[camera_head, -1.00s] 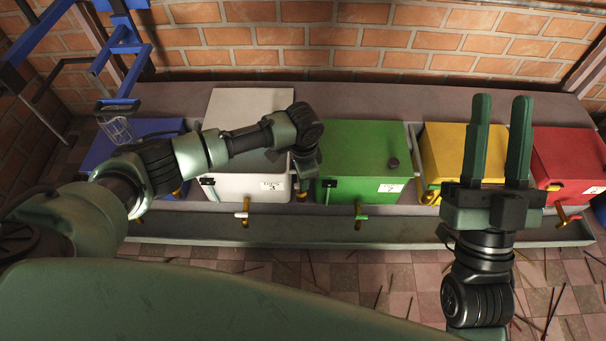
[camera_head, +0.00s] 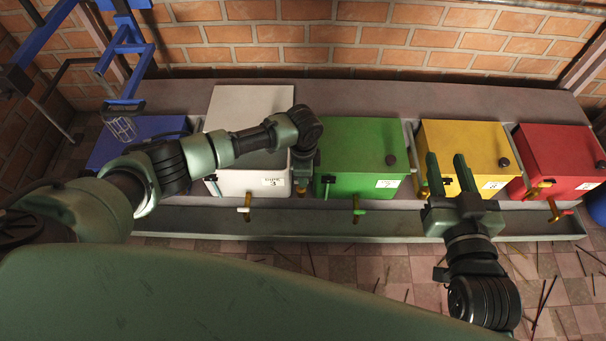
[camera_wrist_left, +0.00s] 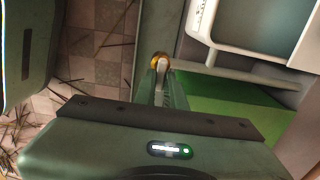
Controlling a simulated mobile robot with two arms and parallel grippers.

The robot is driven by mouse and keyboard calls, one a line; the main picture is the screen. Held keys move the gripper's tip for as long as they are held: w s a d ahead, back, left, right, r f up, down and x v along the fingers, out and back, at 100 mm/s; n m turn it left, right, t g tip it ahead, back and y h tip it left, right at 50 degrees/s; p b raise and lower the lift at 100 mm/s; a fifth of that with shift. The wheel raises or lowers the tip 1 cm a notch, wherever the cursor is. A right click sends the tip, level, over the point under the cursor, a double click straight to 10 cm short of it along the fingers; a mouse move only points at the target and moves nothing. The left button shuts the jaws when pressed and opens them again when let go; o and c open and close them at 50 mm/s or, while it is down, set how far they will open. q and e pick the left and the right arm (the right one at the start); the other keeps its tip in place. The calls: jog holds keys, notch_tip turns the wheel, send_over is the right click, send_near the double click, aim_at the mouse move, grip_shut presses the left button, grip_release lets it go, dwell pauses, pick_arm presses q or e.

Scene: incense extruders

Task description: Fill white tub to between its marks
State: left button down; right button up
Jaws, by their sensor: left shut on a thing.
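The white tub (camera_head: 238,125) stands left of the green tub (camera_head: 352,145) in the head view. A label and a small tap (camera_head: 245,205) are on its front side. Part of it shows at top right in the left wrist view (camera_wrist_left: 205,40). My left gripper (camera_wrist_left: 160,82) is shut on a brass fitting (camera_wrist_left: 157,59), low by the gap between the white and green tubs. My wrist hides much of that spot in the head view. My right gripper (camera_head: 449,165) is open and empty, in front of the yellow tub (camera_head: 465,143). I cannot read the liquid level.
A blue tub (camera_head: 120,145) stands at the left and a red tub (camera_head: 555,155) at the right. A grey trough (camera_head: 400,225) runs along the front. A blue frame (camera_head: 125,45) rises at back left. Thin sticks lie on the tiled floor (camera_head: 360,270).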

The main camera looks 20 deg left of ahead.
jog(key=shift+s+d+f, duration=0.1)
jog(key=shift+f, duration=0.3)
pick_arm(q)
jog(key=shift+d, duration=0.1)
jog(key=c, duration=1.5)
grip_release()
